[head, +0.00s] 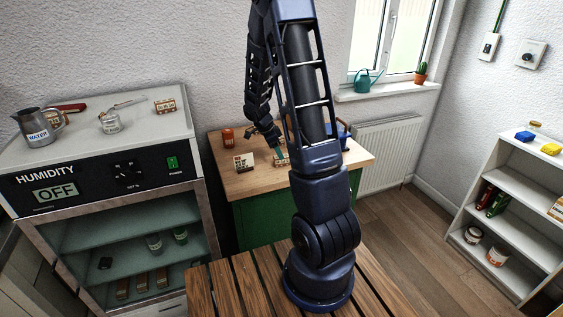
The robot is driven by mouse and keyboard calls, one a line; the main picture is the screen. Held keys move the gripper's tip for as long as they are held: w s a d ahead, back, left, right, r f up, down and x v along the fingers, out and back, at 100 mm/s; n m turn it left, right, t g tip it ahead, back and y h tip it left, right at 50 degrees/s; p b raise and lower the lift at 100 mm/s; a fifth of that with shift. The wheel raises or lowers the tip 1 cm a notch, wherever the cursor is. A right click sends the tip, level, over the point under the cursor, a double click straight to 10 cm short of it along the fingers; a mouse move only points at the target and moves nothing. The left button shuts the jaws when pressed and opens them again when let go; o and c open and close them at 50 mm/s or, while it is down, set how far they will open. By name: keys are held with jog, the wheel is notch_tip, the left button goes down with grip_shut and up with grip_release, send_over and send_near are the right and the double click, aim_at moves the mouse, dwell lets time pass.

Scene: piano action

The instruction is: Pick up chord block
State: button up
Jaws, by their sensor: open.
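A small light wooden block with dark markings (282,159) lies on the wooden worktop (232,184) at the back middle; it may be the chord block, but its markings are too small to read. My gripper (276,148) is at the end of my dark blue arm, pointing down close above or beside this block. The jaws are open. Whether they are around the block or touching it I cannot tell. My arm hides the right part of the worktop. A similar tan block (165,106) lies on top of the humidity cabinet.
A small white card with dark marks (244,161) and an orange-red jar (228,137) stand left of my gripper. A blue object (345,135) shows behind my arm. The humidity cabinet (150,135) is at left, with a metal jug (37,126). White shelves (530,160) are at right.

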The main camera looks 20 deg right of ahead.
jog(key=shift+w+x, duration=0.1)
jog(key=shift+x, duration=1.2)
jog(key=shift+w+x, duration=0.15)
jog(key=shift+x, duration=1.1)
jog(key=c, duration=1.1)
jog(key=shift+o, duration=0.2)
notch_tip(320, 180, up, 20)
